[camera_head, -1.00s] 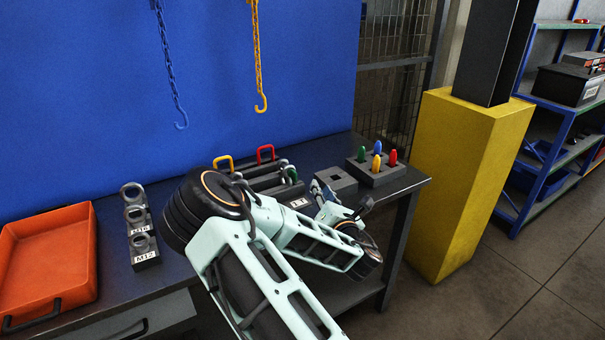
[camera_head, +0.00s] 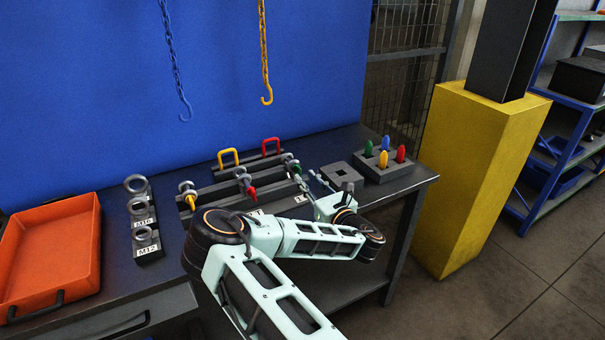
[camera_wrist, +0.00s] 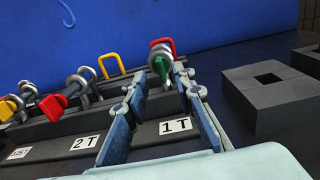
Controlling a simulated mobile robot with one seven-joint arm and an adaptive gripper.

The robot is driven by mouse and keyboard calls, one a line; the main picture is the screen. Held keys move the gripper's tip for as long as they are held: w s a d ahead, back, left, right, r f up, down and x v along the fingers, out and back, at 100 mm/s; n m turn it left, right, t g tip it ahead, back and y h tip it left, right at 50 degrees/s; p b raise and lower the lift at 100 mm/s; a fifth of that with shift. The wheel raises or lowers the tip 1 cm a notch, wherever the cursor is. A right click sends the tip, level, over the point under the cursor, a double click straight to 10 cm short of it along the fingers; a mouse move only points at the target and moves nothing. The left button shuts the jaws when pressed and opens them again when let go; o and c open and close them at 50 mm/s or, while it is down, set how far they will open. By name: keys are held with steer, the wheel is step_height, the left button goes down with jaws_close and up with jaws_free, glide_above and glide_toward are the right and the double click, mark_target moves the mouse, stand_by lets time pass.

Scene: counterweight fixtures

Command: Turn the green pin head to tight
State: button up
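The green pin head (camera_wrist: 160,66) sits on a grey shackle at the 1T place of the dark rail in the wrist view. It shows small in the head view (camera_head: 296,167), partly hidden near my fingers. My gripper (camera_wrist: 160,88) is open, one finger on each side of the line to the green pin head. The pin head appears just beyond the fingertips, and I see no clear contact. In the head view, my gripper (camera_head: 307,178) points at the right end of the rail. The 1T label (camera_wrist: 176,126) lies between the fingers.
A red pin head (camera_wrist: 52,106) and yellow pin head (camera_head: 190,201) are on shackles to the left. Yellow (camera_head: 228,156) and red (camera_head: 271,145) handles stand behind. A grey block with a square hole (camera_wrist: 272,95) is at right. An orange tray (camera_head: 50,255) is at far left.

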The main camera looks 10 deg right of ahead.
mark_target(300, 173)
steer(key=shift+x, duration=1.7)
steer(key=shift+d, duration=0.1)
jaws_close()
